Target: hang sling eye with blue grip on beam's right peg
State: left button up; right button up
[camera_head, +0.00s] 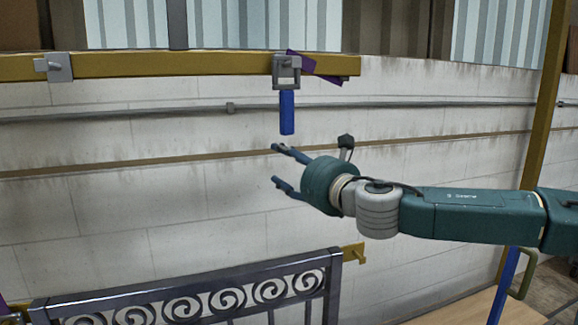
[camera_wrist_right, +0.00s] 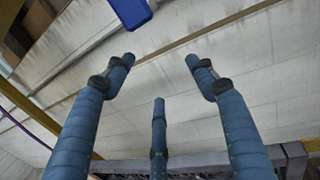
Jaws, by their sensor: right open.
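The yellow beam (camera_head: 190,65) runs across the upper left of the head view. Its right peg (camera_head: 281,63) is near the beam's right end. The square grey sling eye (camera_head: 287,84) hangs at that peg, with the blue grip (camera_head: 288,112) straight below it. The blue grip also shows at the top of the wrist view (camera_wrist_right: 130,11). My right gripper (camera_head: 274,165) is open and empty, below the grip and apart from it. In the wrist view its three blue fingers (camera_wrist_right: 160,75) are spread with nothing between them. My left gripper is not in view.
A purple strap (camera_head: 315,66) lies by the beam's right end. Another peg plate (camera_head: 54,67) is on the beam's left part. A dark scroll gate (camera_head: 190,300) stands below left. A yellow post (camera_head: 545,100) rises at right. A pale wall is behind.

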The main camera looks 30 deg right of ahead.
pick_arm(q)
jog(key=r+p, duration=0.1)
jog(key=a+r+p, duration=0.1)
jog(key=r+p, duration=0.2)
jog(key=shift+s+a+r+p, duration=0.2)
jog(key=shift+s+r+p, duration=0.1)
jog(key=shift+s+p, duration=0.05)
pick_arm(e)
jog(key=s+a, duration=0.2)
jog(key=s, duration=0.8)
jog(key=shift+s+a, duration=0.3)
jog(key=shift+s, duration=0.1)
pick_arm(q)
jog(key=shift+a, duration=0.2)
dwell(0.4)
